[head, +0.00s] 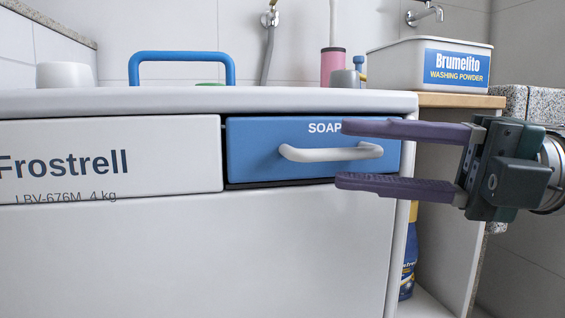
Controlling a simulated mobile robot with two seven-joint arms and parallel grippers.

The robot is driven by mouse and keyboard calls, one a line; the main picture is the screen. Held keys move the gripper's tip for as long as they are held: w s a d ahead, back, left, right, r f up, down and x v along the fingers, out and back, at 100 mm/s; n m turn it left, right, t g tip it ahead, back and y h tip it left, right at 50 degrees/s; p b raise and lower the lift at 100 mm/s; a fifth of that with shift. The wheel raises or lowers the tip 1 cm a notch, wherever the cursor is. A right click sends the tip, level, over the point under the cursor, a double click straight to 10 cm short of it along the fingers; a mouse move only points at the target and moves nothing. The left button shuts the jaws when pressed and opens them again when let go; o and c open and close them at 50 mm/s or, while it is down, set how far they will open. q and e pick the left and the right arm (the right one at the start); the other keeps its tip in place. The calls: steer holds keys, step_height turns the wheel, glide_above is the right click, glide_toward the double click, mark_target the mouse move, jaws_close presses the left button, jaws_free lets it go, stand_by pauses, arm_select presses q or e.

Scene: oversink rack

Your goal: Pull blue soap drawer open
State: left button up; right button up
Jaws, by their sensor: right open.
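The blue soap drawer (255,140) sits in the upper front of a white washing machine (290,240), marked "SOAP". Its front looks flush with the panel beside it, with a dark gap along its left and lower edges. A white bar handle (310,154) runs across the drawer front. My right gripper (340,154) comes in from the right, with one purple finger above the handle and one below. The fingers are open and apart, with the handle's right part between them in the picture. I cannot tell whether they touch it. My left gripper is not in view.
A white panel (170,155) marked "Frostrell" lies left of the drawer. On top stand a blue handle-like loop (182,56) and a white rounded object (65,75). A washing powder box (395,68) stands on a wooden shelf (460,100) at right, above a blue bottle (408,265).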

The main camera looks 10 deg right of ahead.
mark_target(310, 143)
steer(key=shift+x, duration=1.35)
jaws_close()
stand_by(0.4)
